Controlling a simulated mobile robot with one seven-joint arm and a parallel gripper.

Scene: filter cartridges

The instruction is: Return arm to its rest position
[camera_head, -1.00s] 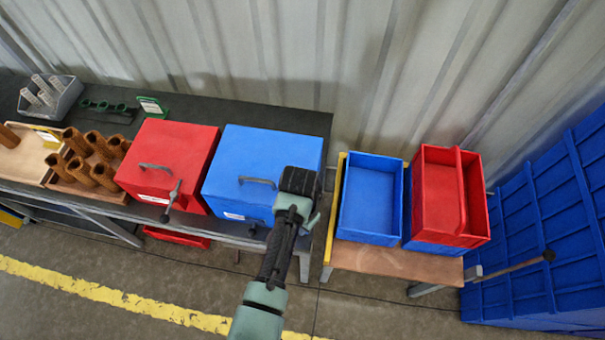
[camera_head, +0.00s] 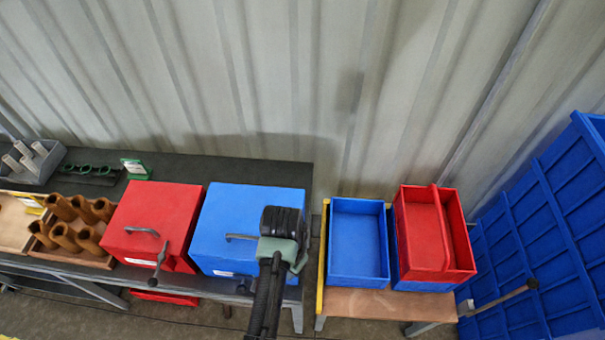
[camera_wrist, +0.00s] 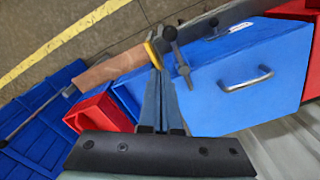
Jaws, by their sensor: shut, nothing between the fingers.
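My gripper (camera_wrist: 160,76) shows in the wrist view with its two slim grey fingers close together and nothing between them. In the head view my arm reaches up from the bottom, and its dark wrist end (camera_head: 283,222) appears over the right front part of the blue lidded box (camera_head: 250,205). The fingers cannot be made out there. In the wrist view the blue box (camera_wrist: 245,75) with its metal handle lies to the right of the fingers.
A red lidded box (camera_head: 152,210) stands left of the blue one on the dark bench (camera_head: 225,172). Brown cartridges (camera_head: 75,215) stand farther left. Right of the bench, an open blue bin (camera_head: 357,240) and a red bin (camera_head: 425,235) sit on a wooden stand (camera_head: 385,304). Large blue crates (camera_head: 535,250) stand far right.

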